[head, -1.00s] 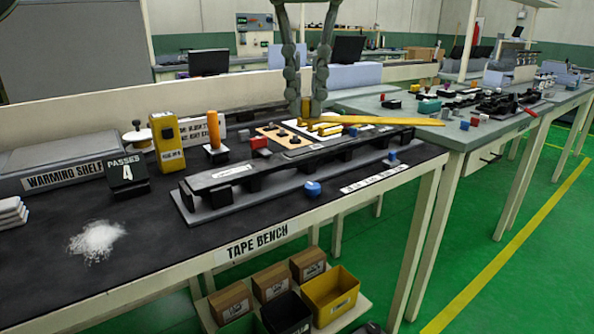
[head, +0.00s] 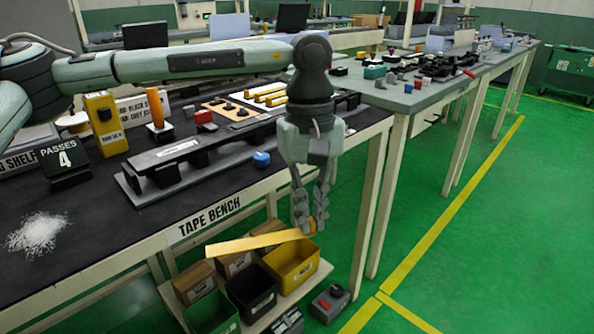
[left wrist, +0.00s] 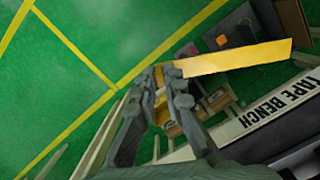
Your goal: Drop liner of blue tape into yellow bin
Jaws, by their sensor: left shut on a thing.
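My left gripper (head: 308,222) points down beyond the front edge of the tape bench, shut on one end of a long yellow-orange liner strip (head: 250,243). The strip sticks out to the left, roughly level. The yellow bin (head: 298,279) stands on the low shelf under the bench, below the gripper. The strip's held end is above the bin; its free end reaches left past the bin, over the boxes. In the left wrist view the strip (left wrist: 240,58) runs right from the fingertips (left wrist: 170,78). My right gripper is out of view.
A black bin (head: 252,293) and a green bin (head: 212,315) stand left of the yellow one, with cardboard boxes behind. A grey and red device (head: 330,302) sits right of them. The tape bench (head: 75,285) is close behind the arm. Green floor lies open at right.

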